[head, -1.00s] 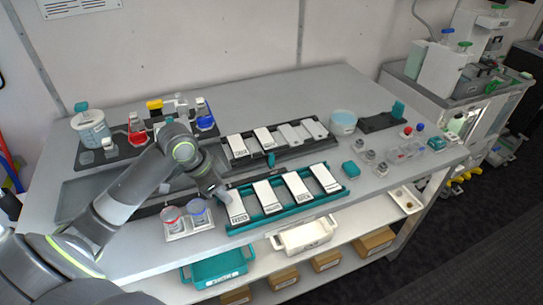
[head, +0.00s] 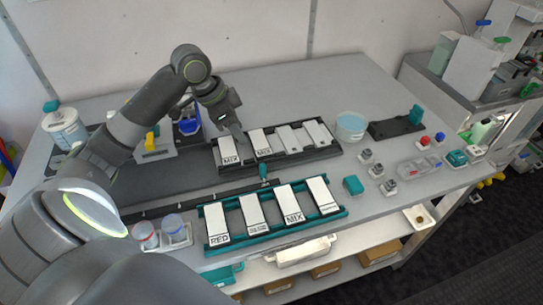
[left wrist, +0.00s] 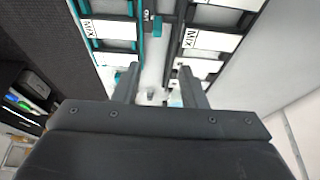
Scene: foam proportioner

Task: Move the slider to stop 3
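A small teal knob (head: 263,170), which looks like the slider, stands at the right end of a dark rail (head: 190,196) between the two card racks. A teal piece (left wrist: 157,27) shows near the top of the left wrist view, between the racks. Stop numbers are too small to read. My left gripper (head: 236,126) is above the left end of the black rack, apart from the knob. In the left wrist view its two fingers (left wrist: 157,88) are spread with nothing held between them. My right gripper is not in view.
The teal rack (head: 274,236) with several white cards lies in front; the black rack (head: 328,155) with cards lies behind. Two lidded jars (head: 160,232) stand at front left. A teal block (head: 353,185) lies right of the racks.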

